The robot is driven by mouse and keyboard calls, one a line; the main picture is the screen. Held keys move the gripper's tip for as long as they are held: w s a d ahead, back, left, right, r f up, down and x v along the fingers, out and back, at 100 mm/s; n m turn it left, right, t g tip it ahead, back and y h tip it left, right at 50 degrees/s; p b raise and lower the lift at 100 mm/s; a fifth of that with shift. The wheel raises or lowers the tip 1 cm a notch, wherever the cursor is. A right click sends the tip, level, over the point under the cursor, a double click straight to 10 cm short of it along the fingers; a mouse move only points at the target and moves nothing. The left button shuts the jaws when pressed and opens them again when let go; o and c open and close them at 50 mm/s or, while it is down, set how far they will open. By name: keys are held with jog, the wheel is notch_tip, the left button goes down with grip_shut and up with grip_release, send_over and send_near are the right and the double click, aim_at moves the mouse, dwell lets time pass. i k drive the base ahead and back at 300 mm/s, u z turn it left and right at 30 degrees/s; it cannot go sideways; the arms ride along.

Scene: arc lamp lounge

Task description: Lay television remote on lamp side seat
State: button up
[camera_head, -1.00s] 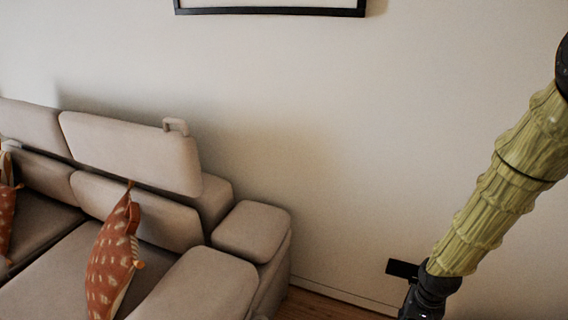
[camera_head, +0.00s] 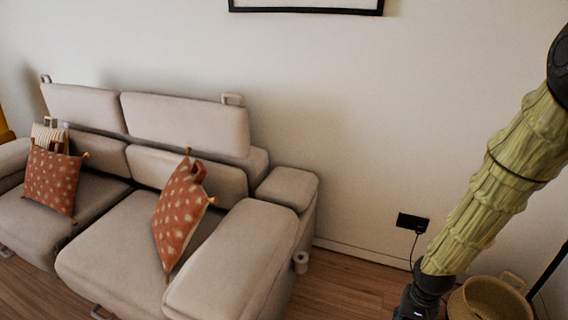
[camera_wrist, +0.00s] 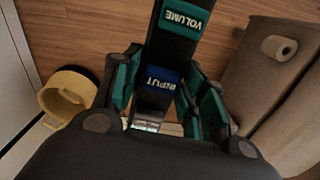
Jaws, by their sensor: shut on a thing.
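My gripper (camera_wrist: 163,84) is shut on the television remote (camera_wrist: 178,45), a dark bar with green-blue "VOLUME" and blue "INPUT" labels in the wrist view. The remote is held above the wooden floor, clear of the sofa. In the head view my gripper's fingers are hidden or below the frame. The beige sofa has a left seat (camera_head: 98,200) and a right seat (camera_head: 125,248). No lamp shows clearly, so I cannot tell which seat is the lamp side. The sofa's side shows at the right of the wrist view (camera_wrist: 262,75).
A patterned orange cushion (camera_head: 50,180) leans on the left seat and another (camera_head: 180,215) on the right seat. The broad right armrest (camera_head: 235,260) lies between the right seat and my arm. A wicker basket (camera_head: 490,302) stands on the floor at right. Floor beside the sofa (camera_head: 345,270) is clear.

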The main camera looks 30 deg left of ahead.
aim_at(130, 250)
jog(key=u, duration=2.65)
jog(key=i, duration=1.65)
jog(key=z, duration=0.05)
